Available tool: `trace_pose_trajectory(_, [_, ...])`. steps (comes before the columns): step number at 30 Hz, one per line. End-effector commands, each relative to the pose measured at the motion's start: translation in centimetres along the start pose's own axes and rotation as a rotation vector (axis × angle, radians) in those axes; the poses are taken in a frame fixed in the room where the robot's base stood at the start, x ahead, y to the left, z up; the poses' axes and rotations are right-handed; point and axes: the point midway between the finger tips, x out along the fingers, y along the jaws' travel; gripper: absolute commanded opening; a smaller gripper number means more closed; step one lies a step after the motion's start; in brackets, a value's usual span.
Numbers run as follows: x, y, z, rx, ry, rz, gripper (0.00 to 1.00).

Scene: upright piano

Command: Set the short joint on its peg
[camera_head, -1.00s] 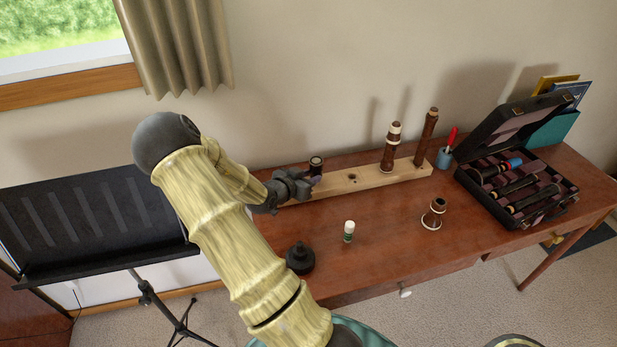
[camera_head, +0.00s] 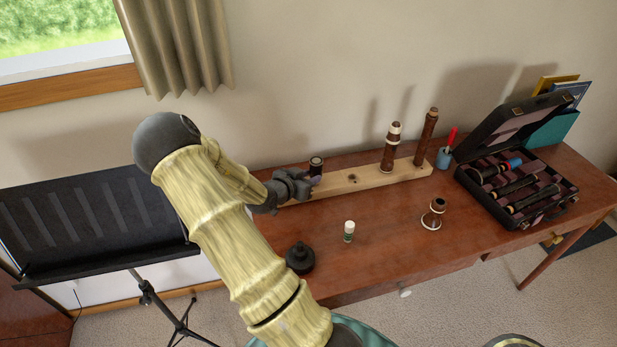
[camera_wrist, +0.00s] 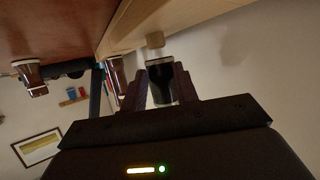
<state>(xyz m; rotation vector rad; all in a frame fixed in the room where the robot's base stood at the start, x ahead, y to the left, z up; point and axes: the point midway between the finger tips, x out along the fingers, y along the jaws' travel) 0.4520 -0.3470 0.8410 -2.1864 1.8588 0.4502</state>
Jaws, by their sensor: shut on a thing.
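The short joint (camera_head: 316,165) is a small dark cylinder with a pale ring, upright over the left part of the wooden peg board (camera_head: 395,178). My gripper (camera_head: 312,184) is shut on it. In the wrist view, which looks upside down, the short joint (camera_wrist: 160,82) sits between my two fingers (camera_wrist: 162,88). A pale wooden peg (camera_wrist: 155,40) shows between the joint's ringed end and the board (camera_wrist: 190,18), roughly in line with it. I cannot tell whether the peg's tip is inside the joint.
Two taller joints stand on the board, one with pale rings (camera_head: 391,147) and one plain (camera_head: 427,137). A bell (camera_head: 433,214), a small white tube (camera_head: 349,231) and a black round piece (camera_head: 300,258) stand in front. An open case (camera_head: 515,185) lies at right.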

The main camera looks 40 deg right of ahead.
Motion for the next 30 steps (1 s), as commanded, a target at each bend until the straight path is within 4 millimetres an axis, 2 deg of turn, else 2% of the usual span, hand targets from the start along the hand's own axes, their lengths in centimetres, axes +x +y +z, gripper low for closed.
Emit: trace_pose_trajectory(30, [0.7,0.0,1.6,0.0,0.0,0.0,0.0])
